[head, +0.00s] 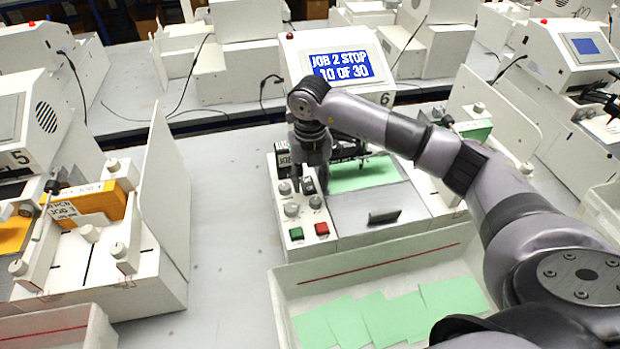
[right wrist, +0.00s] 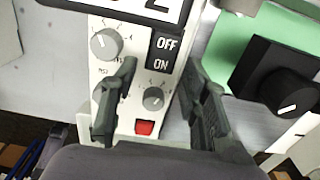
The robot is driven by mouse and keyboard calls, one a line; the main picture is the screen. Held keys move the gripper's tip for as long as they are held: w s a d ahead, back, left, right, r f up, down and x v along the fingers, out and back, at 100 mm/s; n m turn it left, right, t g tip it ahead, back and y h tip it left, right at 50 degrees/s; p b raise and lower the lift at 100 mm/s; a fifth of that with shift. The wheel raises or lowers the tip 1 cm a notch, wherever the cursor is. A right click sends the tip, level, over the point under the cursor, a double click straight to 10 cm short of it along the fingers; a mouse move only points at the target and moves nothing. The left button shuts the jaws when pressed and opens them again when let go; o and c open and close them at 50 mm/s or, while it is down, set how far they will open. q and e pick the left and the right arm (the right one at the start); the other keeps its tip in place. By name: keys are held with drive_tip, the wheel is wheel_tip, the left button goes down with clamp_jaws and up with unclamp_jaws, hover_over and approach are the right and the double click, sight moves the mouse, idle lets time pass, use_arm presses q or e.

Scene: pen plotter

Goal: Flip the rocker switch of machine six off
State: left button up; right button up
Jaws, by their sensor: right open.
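Machine six (head: 340,65) stands in the middle of the head view; its screen reads "JOB 2 STOP 10 OF 30". Its black rocker switch (right wrist: 163,50), marked OFF above ON, is on the white control panel (head: 285,203) in front. I cannot tell which half is pressed in. My right gripper (head: 311,182) points down over this panel. In the right wrist view, its two fingers (right wrist: 160,68) are open and empty, one on each side of the switch's lower end. I cannot tell whether they touch the panel. My left gripper is not in view.
Knobs (right wrist: 154,98) and a red button (right wrist: 144,128) lie close to the switch. A large black knob (right wrist: 290,92) is at right. A tray (head: 300,280) of green sheets stands in front. Machine five (head: 40,130) is at left, with clear bench (head: 225,200) between.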

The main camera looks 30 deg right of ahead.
drive_tip(key=shift+f, duration=0.5)
clamp_jaws()
